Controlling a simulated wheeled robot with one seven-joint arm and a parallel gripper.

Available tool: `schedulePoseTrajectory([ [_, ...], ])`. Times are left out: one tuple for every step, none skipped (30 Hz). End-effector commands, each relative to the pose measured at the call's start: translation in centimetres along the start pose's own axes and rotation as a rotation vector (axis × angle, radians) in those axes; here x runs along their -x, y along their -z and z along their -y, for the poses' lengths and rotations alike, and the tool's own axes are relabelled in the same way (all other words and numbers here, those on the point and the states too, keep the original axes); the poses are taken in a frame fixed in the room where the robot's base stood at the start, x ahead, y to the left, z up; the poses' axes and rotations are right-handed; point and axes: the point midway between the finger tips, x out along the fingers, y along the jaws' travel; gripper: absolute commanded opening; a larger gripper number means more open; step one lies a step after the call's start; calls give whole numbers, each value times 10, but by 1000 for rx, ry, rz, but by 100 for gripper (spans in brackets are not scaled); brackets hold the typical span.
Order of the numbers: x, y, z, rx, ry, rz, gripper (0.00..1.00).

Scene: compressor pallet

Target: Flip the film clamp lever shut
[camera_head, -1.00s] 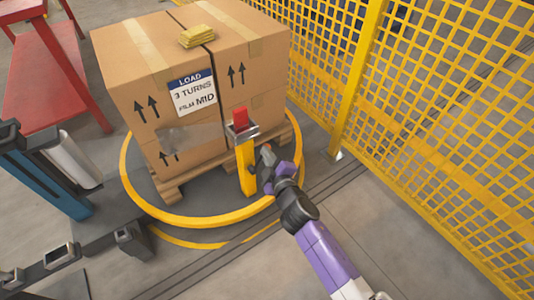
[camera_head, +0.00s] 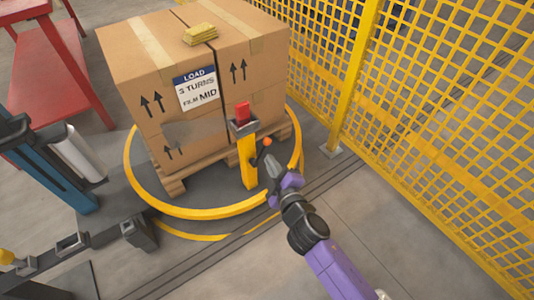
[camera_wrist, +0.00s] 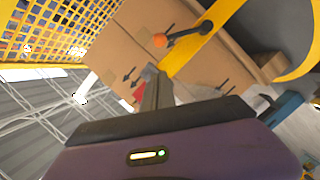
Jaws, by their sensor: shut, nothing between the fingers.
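The film clamp stands on a yellow post (camera_head: 248,160) at the front of the wrapped load. A red block (camera_head: 243,110) sits in a grey bracket (camera_head: 243,126) on its top. The dark lever ends in an orange knob (camera_head: 267,141), to the right of the post. In the wrist view the lever (camera_wrist: 188,33) crosses the post (camera_wrist: 205,40), and its orange knob (camera_wrist: 160,40) sticks out to one side. My gripper (camera_head: 262,160) is just below the knob in the head view. Its fingers (camera_wrist: 150,75) are shut and empty, apart from the knob in the wrist view.
A large carton load (camera_head: 160,100) stands on a wooden pallet (camera_head: 175,186) on a yellow-rimmed turntable (camera_head: 205,211). A yellow mesh fence (camera_head: 430,110) closes off the right. A film roll (camera_head: 75,160) stands at the left. Bare floor lies at the lower right.

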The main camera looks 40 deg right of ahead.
Motion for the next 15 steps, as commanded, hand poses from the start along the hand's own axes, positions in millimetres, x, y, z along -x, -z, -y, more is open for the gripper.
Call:
schedulePoseTrajectory([
  [9, -1, 0, -1, 0, 1, 0],
  [14, -1, 0, -1, 1, 2, 0],
  [19, -1, 0, -1, 0, 2, 0],
  [22, -1, 0, 0, 0, 1, 0],
  [25, -1, 0, 0, 0, 2, 0],
  [28, -1, -1, 0, 0, 2, 0],
  [30, 0, -1, 0, 0, 1, 0],
  [32, 0, -1, -1, 0, 1, 0],
  [33, 0, -1, -1, 0, 1, 0],
  [34, 0, -1, -1, 0, 1, 0],
  [34, 0, -1, -1, 0, 0, 0],
  [35, 0, -1, -2, 0, 0, 0],
  [35, 0, -1, -2, 0, 0, 0],
  [35, 0, -1, -2, 0, 0, 0],
  [35, 0, -1, -2, 0, 0, 0],
])
